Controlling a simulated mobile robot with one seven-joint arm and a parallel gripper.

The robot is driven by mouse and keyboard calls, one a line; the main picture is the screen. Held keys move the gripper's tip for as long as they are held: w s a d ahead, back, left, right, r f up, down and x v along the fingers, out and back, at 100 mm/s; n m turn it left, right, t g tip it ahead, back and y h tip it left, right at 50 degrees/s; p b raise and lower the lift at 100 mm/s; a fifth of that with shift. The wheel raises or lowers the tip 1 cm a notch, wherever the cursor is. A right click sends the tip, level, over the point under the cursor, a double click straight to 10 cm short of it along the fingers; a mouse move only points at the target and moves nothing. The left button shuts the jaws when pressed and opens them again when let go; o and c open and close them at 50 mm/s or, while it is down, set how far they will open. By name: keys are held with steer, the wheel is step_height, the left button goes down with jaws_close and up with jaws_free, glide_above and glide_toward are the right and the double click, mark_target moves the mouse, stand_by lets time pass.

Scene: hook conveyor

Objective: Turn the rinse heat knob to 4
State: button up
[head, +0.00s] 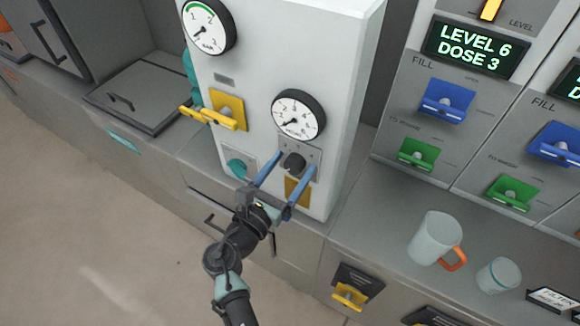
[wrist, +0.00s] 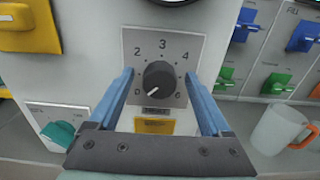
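The black knob (wrist: 159,80) sits on a grey dial plate (wrist: 162,36) marked 2, 3 and 4 across its top. Its white mark points to the lower left, away from the 4. The lower numbers are hard to read, and so is the small label under the knob. In the head view, the knob (head: 294,163) is on the white cabinet below a round gauge. My gripper (wrist: 159,75) is open, with one blue finger on each side of the knob. Gaps show between fingers and knob in the wrist view. The head view also shows my gripper (head: 296,165) at the dial plate.
A gauge (head: 299,115) is above the knob and a yellow plate (head: 297,190) below it. A teal knob (head: 239,167) is to the left, with a yellow handle (head: 229,112) higher up. A mug (head: 434,238) and cup (head: 498,275) stand on the counter at right.

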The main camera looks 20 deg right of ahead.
jaws_close()
stand_by(0.3)
